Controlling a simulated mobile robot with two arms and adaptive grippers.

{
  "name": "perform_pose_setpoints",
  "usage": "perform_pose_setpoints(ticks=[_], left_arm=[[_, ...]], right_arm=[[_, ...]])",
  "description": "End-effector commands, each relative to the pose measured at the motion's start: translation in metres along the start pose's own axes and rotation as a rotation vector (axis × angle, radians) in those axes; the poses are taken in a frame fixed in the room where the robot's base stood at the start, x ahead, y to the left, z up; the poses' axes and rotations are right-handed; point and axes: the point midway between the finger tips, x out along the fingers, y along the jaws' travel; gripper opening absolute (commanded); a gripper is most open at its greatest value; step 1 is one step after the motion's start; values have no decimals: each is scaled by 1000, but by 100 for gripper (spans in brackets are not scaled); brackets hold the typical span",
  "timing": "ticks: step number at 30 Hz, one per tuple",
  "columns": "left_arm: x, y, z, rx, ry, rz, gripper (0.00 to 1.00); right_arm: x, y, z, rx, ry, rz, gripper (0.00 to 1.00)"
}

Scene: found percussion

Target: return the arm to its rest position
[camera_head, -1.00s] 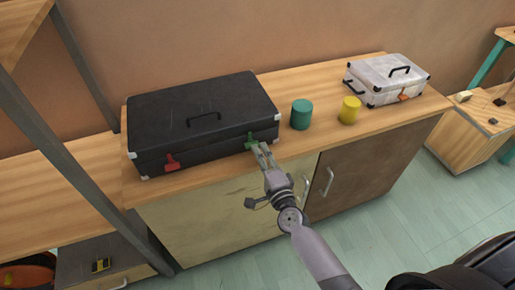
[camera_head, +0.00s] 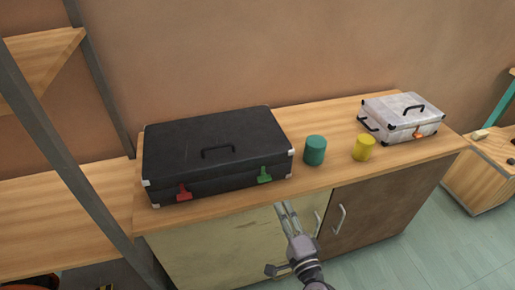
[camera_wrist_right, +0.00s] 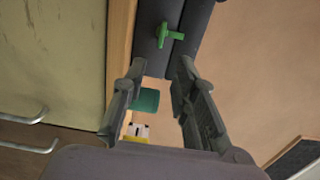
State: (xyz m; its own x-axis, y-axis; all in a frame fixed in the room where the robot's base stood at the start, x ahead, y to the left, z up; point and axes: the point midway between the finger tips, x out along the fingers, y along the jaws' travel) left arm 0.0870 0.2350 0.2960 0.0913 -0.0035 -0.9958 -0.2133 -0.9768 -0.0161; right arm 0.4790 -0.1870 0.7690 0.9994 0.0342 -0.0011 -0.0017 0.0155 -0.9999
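My right gripper (camera_head: 286,206) is in front of the cabinet, below and to the right of the green latch (camera_head: 264,175) on the black case (camera_head: 215,145). It is apart from the case. In the right wrist view its fingers (camera_wrist_right: 162,66) are spread with nothing between the tips, so it is open and empty. The green latch (camera_wrist_right: 171,36) shows ahead of the tips there. The case is closed and also has a red latch (camera_head: 184,191). My left gripper is not in view.
A teal cylinder (camera_head: 315,151), a yellow cylinder (camera_head: 363,148) and a small white case (camera_head: 402,115) stand on the wooden top right of the black case. Cabinet handles (camera_head: 339,218) stick out near my gripper. A grey post (camera_head: 75,185) stands at left.

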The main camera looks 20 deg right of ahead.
Motion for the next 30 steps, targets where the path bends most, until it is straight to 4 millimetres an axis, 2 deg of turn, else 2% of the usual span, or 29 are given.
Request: perform_pose_setpoints(ticks=[4,7,8,11,12,14,15,18,20,21,23,24,27,30], left_arm=[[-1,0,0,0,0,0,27],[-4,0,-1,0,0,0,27],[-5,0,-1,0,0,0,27],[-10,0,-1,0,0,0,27],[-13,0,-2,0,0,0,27],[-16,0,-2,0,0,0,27],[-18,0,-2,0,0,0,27],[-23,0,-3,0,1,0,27],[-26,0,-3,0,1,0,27],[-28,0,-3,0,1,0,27],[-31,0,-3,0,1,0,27],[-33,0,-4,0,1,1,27],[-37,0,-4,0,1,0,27],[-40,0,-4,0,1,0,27]], right_arm=[[0,5,0,-13,-3,10,27],[-3,31,3,-94,-23,64,27],[-5,45,4,-136,-36,93,27],[-19,105,8,-319,-102,218,27],[-28,134,10,-403,-140,278,27],[-47,177,11,-531,-206,368,27],[-61,204,11,-611,-254,427,27],[-105,267,8,-797,-389,569,27],[-136,301,5,-898,-481,650,27],[-159,322,2,-965,-546,702,27],[-195,350,-3,-1056,-651,779,27],[-221,367,-8,-1113,-725,827,27],[-282,398,-18,-1234,-907,928,27],[-334,416,-28,-1318,-1066,999,27]])
